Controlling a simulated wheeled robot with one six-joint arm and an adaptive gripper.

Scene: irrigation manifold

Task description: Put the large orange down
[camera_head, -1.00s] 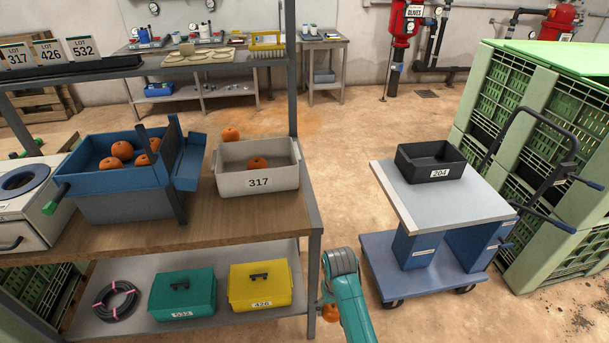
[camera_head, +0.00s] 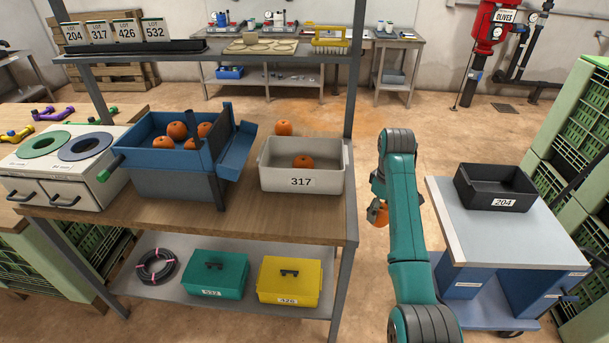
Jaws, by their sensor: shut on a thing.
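My gripper (camera_head: 375,212) hangs at the end of my teal arm, right of the wooden bench, and is shut on an orange (camera_head: 381,216). The arm hides part of the gripper and fruit. The held orange is in the air, apart from bench and cart. A white bin marked 317 (camera_head: 301,182) stands on the bench to its left with one orange (camera_head: 303,161) inside. Another orange (camera_head: 284,128) shows just behind that bin's rear rim. The blue sorter (camera_head: 150,162) holds several oranges. I cannot tell the sizes apart surely.
A grey-topped cart (camera_head: 500,235) with a black bin marked 204 (camera_head: 495,187) stands at right. A bench post (camera_head: 352,80) rises behind the white bin. Teal (camera_head: 219,274) and yellow (camera_head: 290,280) boxes sit on the lower shelf. The floor between bench and cart is partly free.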

